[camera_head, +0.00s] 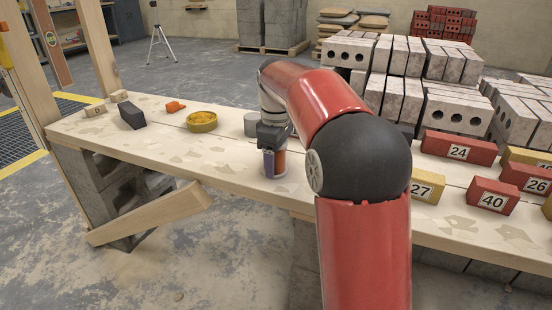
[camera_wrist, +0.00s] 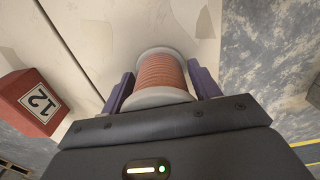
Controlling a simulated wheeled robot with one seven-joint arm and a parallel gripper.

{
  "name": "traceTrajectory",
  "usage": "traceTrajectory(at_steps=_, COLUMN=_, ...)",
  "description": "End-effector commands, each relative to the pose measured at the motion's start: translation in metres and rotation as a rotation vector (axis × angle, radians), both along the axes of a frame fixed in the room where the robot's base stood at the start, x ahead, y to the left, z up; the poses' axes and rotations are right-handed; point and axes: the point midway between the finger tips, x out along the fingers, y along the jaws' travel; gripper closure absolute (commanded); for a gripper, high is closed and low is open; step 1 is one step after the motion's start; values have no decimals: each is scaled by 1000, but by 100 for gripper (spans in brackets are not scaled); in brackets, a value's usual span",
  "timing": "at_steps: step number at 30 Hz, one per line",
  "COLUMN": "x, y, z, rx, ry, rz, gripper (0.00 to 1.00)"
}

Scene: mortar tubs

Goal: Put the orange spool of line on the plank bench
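The orange spool of line (camera_head: 280,163), with pale flanges, is upright at the plank bench's front edge. Its lower flange is at or very close to the planks; I cannot tell if it touches. In the wrist view the spool (camera_wrist: 162,74) sits between the two purple fingers, which lie against its flanges on both sides. My gripper (camera_head: 271,160) points down and appears shut on it. The plank bench (camera_head: 222,156) is long and pale, with bare wood left of the spool. My arm hides part of the bench to the right.
A grey cylinder (camera_head: 251,124) stands just behind the gripper. A yellow tub (camera_head: 202,122), an orange item (camera_head: 175,106) and a dark block (camera_head: 131,114) are farther left. Numbered red and yellow bricks, including a red one (camera_head: 458,148), crowd the right. Stacked grey blocks (camera_head: 455,112) stand behind.

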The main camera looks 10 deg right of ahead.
Motion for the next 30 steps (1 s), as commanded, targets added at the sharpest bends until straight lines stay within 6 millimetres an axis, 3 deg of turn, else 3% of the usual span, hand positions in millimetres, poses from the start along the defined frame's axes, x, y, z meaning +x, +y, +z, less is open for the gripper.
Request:
traceTrajectory(at_steps=4, x=0, y=0, z=0, rx=0, ry=0, rz=0, gripper=20)
traceTrajectory(at_steps=15, x=0, y=0, z=8, rx=0, ry=0, rz=0, gripper=20)
traceTrajectory(at_steps=30, x=1, y=0, z=105, rx=-1, ry=-1, rz=-1, gripper=20)
